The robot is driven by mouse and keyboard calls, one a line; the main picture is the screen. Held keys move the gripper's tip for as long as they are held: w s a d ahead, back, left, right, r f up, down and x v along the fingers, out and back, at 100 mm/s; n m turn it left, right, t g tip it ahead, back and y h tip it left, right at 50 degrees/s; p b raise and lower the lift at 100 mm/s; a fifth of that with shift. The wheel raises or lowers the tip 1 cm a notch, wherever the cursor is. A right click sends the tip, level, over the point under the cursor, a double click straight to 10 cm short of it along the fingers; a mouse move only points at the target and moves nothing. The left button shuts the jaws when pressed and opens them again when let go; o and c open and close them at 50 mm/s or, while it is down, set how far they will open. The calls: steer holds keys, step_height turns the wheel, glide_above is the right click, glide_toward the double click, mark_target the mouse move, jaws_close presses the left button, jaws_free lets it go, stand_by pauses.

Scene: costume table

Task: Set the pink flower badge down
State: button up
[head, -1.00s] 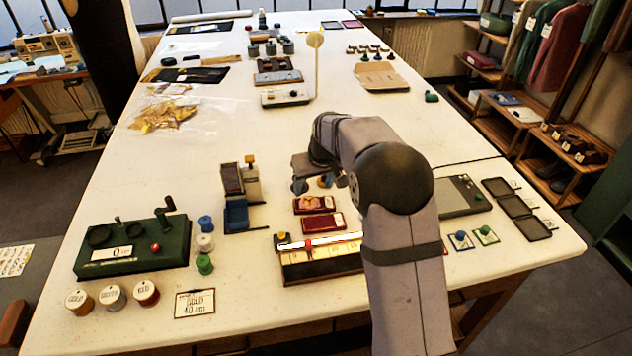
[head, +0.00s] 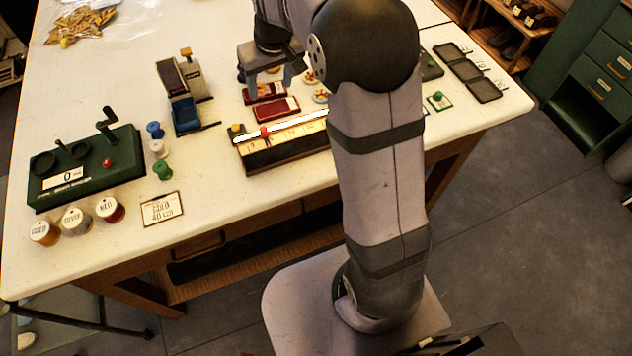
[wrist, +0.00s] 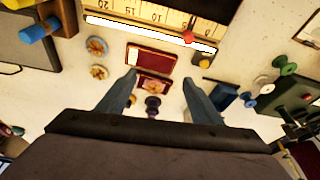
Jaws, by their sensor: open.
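My gripper (wrist: 161,80) is open, its two fingers apart with nothing clasped between them; in the head view my gripper (head: 269,80) hangs by the dark red trays. Small round badges lie on the white table beside the trays: one badge (wrist: 97,46) and a second badge (wrist: 98,72) in the wrist view. One badge (head: 320,96) also shows in the head view. They are too small to tell which is the pink flower one. A plain red tray (wrist: 150,60) lies beyond my fingertips. Another red tray (wrist: 155,86), with a pale patterned inside, lies between the fingers.
A measuring box (head: 285,146) with a scale and white bar stands at the table's front edge. A blue-and-wood stand (head: 185,115), coloured spools (head: 160,150) and a green crank machine (head: 85,167) are to the left.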

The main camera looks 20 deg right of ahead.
steer(key=s+f+g, duration=0.1)
steer(key=s+f, duration=0.2)
steer(key=s, duration=1.1)
steer(key=s+f+m+g, duration=0.1)
steer(key=s+f, duration=0.3)
steer(key=s, duration=0.9)
steer(key=shift+s+d+g, duration=0.2)
steer(key=shift+s+g, duration=0.15)
steer(key=shift+g, duration=0.35)
